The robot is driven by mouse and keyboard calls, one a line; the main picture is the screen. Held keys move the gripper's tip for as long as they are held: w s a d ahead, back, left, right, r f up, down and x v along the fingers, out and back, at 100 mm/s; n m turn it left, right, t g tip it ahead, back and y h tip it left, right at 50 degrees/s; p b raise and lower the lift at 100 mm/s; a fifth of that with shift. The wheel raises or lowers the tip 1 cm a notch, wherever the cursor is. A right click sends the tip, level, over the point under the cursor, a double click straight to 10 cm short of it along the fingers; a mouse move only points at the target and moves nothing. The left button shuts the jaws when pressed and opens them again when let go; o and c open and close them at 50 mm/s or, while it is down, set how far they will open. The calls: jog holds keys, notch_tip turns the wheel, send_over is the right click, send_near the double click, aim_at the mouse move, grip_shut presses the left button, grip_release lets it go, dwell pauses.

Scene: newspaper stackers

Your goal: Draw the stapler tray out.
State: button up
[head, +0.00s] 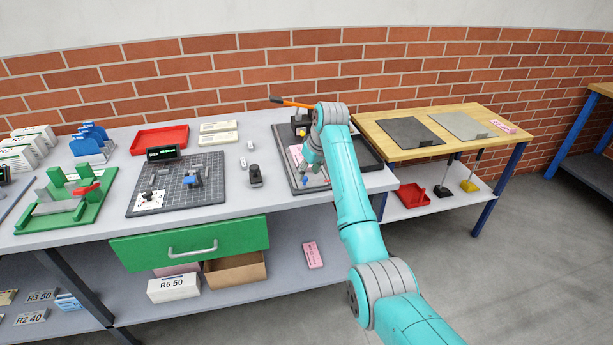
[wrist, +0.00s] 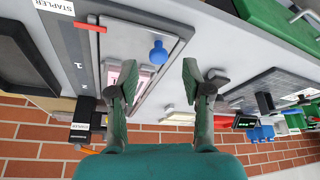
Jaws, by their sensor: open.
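The stapler tray (wrist: 172,38) is a light grey plate with a blue knob (wrist: 158,52) near one end; a pink-and-white stack (wrist: 146,76) lies beyond the knob. A white label (wrist: 55,7) reading STAPLER is at the upper left of the wrist view. My gripper (wrist: 158,68) is open and empty, with its fingers on either side of the knob in the picture; I cannot tell whether they touch it. In the head view my gripper (head: 312,165) hangs over the dark stapler station (head: 288,168) and partly hides it.
A black stapler head (wrist: 82,125) stands at the station's back, with an orange lever (head: 290,102) above it. Left are a gridded board (head: 205,165), a small dark post (head: 255,176) and a closed-looking green drawer (head: 190,243). A wooden table (head: 385,121) stands to the right.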

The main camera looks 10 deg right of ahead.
jog(key=v, duration=0.8)
jog(key=shift+s+r, duration=0.2)
jog(key=shift+r, duration=0.1)
